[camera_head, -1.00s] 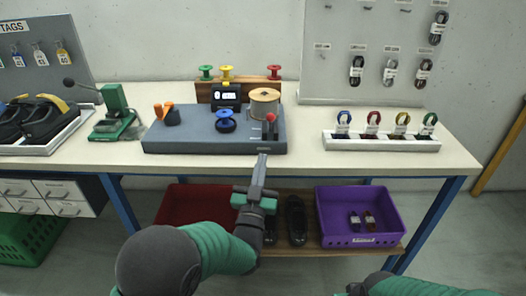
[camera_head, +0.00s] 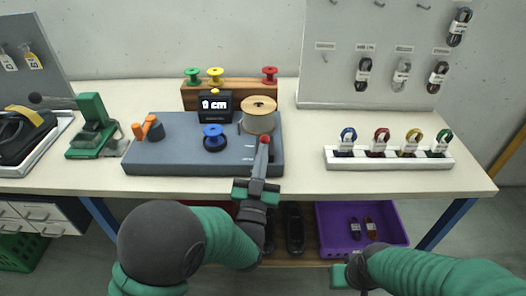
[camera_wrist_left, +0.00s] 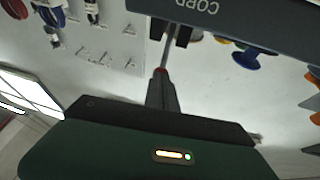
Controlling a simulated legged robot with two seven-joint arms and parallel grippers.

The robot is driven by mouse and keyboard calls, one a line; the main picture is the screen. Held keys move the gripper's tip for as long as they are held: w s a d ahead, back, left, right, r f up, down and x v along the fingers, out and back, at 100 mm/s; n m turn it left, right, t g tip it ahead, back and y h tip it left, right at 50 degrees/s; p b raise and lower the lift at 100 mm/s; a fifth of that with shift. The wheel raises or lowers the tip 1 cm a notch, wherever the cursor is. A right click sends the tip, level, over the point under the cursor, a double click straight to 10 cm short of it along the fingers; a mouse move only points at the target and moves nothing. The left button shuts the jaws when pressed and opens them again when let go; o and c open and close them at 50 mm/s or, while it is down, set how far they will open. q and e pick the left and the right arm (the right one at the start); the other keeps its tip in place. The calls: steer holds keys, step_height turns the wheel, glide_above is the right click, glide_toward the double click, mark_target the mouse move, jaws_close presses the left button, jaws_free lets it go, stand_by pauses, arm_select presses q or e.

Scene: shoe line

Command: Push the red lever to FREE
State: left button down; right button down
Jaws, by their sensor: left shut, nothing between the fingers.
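The red lever's knob (camera_head: 265,138) shows at the right front of the grey machine (camera_head: 180,160), just beyond my left fingertips. My left gripper (camera_head: 263,148) is shut and empty, reaching over the machine's front edge. In the left wrist view, the red knob (camera_wrist_left: 161,70) lies at the tip of my shut fingers (camera_wrist_left: 161,82), with a thin metal stem running on past it. I cannot tell whether they touch. The FREE marking cannot be read. My right gripper (camera_head: 350,274) is low at the bottom of the head view, and its jaws are unclear.
A cord spool (camera_head: 259,107), a blue reel (camera_head: 214,138), an orange-handled part (camera_head: 147,128) and a display reading 0 cm (camera_head: 215,106) are on the machine. A white rack (camera_head: 390,159) of coloured coils stands to the right. Bare tabletop (camera_head: 303,150) lies between.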

mark_target(262, 138)
arm_select(q)
steer(key=shift+s, duration=0.1)
steer(key=shift+a, duration=0.1)
steer(key=w+r+g+p, duration=0.1)
steer(key=p, duration=0.3)
steer(key=w+r+g+p, duration=0.1)
steer(key=r+g+p, duration=0.1)
steer(key=p, duration=0.3)
steer(key=w+r+n+g+y+p, duration=0.1)
steer(key=g+p, duration=0.1)
steer(key=p, duration=0.2)
steer(key=shift+w+r+p, duration=0.3)
steer(key=shift+r+p, duration=0.05)
steer(key=shift+p, duration=0.05)
steer(key=w+g+p, duration=0.5)
steer(key=w+p, duration=0.1)
steer(key=p, duration=0.5)
steer(key=shift+n+g, duration=0.3)
steer(key=shift+g, duration=0.1)
steer(key=shift+f, duration=0.1)
